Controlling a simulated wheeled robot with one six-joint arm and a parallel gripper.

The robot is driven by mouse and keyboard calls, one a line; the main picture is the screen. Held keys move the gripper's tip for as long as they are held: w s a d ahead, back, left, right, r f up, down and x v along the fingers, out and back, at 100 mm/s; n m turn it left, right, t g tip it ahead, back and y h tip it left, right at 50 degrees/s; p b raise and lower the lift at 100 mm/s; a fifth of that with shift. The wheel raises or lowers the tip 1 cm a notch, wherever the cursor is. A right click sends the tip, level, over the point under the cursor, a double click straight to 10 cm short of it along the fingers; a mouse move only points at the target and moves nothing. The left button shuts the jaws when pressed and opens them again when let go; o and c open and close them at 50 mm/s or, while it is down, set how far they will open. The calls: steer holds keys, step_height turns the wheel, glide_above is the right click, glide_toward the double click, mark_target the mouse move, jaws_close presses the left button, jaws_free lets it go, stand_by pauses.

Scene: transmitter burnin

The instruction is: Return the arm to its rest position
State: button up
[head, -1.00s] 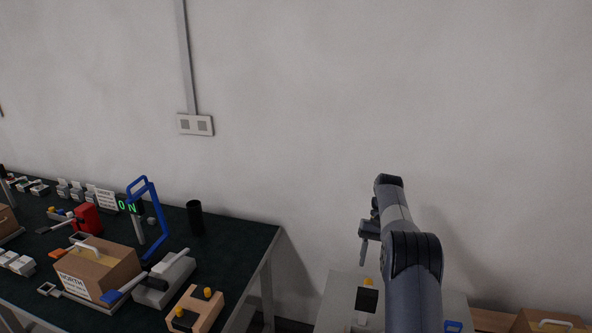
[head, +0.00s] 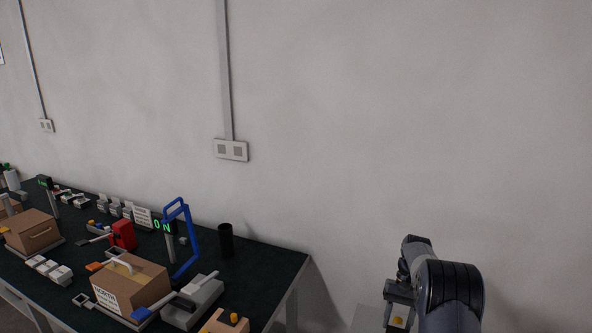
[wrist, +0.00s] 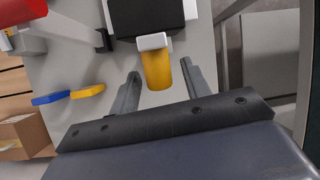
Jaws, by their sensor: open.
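My gripper (wrist: 158,90) is open in the wrist view, its two grey fingers apart. A yellow-orange cylinder with a white block on its end (wrist: 157,68) shows between and beyond the fingers, beside a black block (wrist: 150,18). I cannot tell whether the fingers touch it; none is closed on it. In the head view my arm (head: 448,290) rises at the lower right, bent, with the gripper (head: 398,318) hanging down at its left, its fingertips unclear.
A dark-topped bench (head: 270,262) at left holds a cardboard box (head: 130,288), a blue frame (head: 190,235), a black cup (head: 226,240) and a lit display (head: 163,226). The wrist view shows a grey surface (wrist: 75,65), blue and yellow handles (wrist: 50,98) and a carton (wrist: 22,135).

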steer(key=shift+w, duration=0.1)
stand_by(0.3)
steer(key=b+v, duration=0.2)
steer(key=v, duration=0.5)
steer(key=p+x, duration=0.2)
steer(key=x, duration=0.5)
steer(key=shift+f, duration=0.1)
steer(key=shift+s+a+r+t+h+b, duration=0.25)
steer(key=shift+s+t+b, duration=0.05)
steer(key=shift+s+t, duration=0.35)
steer(key=shift+s+a+r+t+h+b, duration=0.2)
steer(key=shift+s+a+t+h+b, duration=0.05)
steer(key=shift+s+t, duration=0.35)
steer(key=shift+s+a+r, duration=0.1)
